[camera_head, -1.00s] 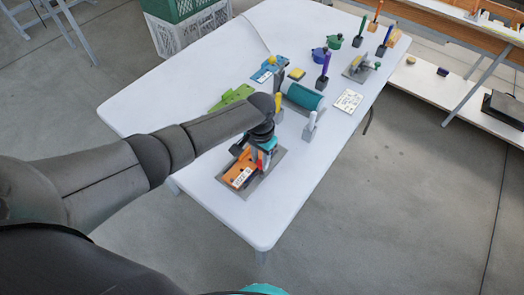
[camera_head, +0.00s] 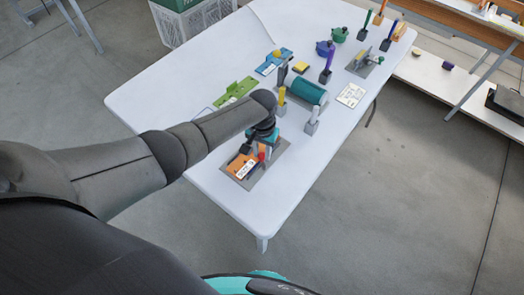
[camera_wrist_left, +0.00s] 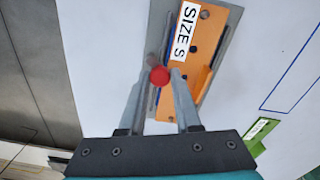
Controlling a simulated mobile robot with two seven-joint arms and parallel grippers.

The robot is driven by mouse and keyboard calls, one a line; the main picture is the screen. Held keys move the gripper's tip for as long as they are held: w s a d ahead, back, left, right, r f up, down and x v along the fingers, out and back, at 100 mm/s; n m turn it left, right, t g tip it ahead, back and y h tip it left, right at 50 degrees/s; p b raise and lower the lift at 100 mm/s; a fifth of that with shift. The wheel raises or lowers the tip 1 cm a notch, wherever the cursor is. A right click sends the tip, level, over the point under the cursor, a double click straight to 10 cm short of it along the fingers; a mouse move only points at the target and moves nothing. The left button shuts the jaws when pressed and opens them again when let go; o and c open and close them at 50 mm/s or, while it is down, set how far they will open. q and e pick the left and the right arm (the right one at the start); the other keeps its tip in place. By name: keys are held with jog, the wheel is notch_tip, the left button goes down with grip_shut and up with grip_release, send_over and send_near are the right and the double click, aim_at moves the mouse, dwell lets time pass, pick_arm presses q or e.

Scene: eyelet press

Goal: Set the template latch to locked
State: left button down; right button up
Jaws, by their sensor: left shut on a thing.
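The orange template (camera_head: 236,168) lies on a grey base plate near the table's front end, with a white label on it. In the left wrist view the template (camera_wrist_left: 187,80) bears the label "SIZE S" (camera_wrist_left: 186,31). A round red knob (camera_wrist_left: 159,75), which looks like the latch handle, stands at the template's left edge. My left gripper (camera_wrist_left: 162,86) reaches down over the plate, its two fingers closed around the knob. In the head view the hand partly hides the template. Which setting the latch is in cannot be told. My right gripper is not in view.
A teal roller (camera_head: 307,91) and upright yellow and white handles stand just behind the plate. A green part (camera_head: 236,91) lies further left. The white table (camera_head: 165,95) is bare at its left and front right.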

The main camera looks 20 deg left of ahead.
aim_at(262, 155)
pick_arm(q)
jog(key=c, duration=0.6)
grip_release()
notch_tip(262, 155, up, 15)
jog(key=p, duration=0.3)
jog(key=shift+r+p, duration=0.15)
jog(key=shift+p, duration=0.2)
